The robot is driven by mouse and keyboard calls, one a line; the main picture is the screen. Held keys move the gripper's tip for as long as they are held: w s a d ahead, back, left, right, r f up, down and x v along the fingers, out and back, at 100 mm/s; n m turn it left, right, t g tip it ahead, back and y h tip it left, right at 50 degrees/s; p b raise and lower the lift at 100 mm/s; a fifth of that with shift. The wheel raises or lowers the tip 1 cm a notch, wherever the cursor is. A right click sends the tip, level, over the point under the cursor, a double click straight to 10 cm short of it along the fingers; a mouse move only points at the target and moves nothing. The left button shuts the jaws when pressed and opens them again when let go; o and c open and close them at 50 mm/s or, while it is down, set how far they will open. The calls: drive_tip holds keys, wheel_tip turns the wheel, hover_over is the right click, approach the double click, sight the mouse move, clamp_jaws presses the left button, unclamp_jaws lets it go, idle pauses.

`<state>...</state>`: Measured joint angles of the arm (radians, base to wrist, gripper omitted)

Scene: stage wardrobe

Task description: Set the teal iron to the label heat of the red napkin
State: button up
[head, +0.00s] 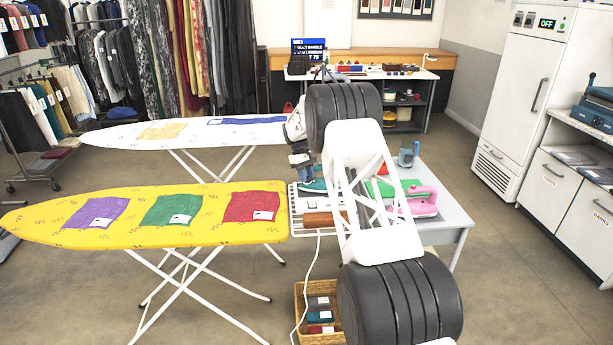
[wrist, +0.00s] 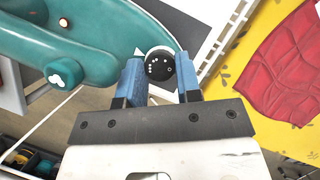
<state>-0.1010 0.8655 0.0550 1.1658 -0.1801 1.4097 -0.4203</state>
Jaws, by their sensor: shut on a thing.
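The teal iron (head: 313,185) stands at the left of the grey table, partly hidden by my arm. It fills the upper left of the wrist view (wrist: 95,35). My gripper (wrist: 160,75) is shut on the iron's black dial (wrist: 159,66), with one blue finger on each side of it. The dial carries white dots, and a white triangle mark sits just left of it; which setting faces the mark I cannot tell. The red napkin (head: 252,203) lies at the right end of the yellow ironing board, with a white label too small to read. It also shows in the wrist view (wrist: 285,72).
Purple (head: 95,213) and green (head: 172,210) napkins lie on the yellow ironing board (head: 40,217). A pink iron (head: 422,205) stands on the grey table (head: 452,213). A wicker basket (head: 300,300) with folded cloths sits below. A white board (head: 110,135) is behind.

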drive_tip(key=o, duration=0.9)
drive_tip(key=shift+o, duration=0.2)
drive_tip(key=v, duration=0.7)
drive_tip(key=shift+w+r, duration=0.2)
drive_tip(key=shift+r, duration=0.15)
drive_tip(key=shift+a, duration=0.1)
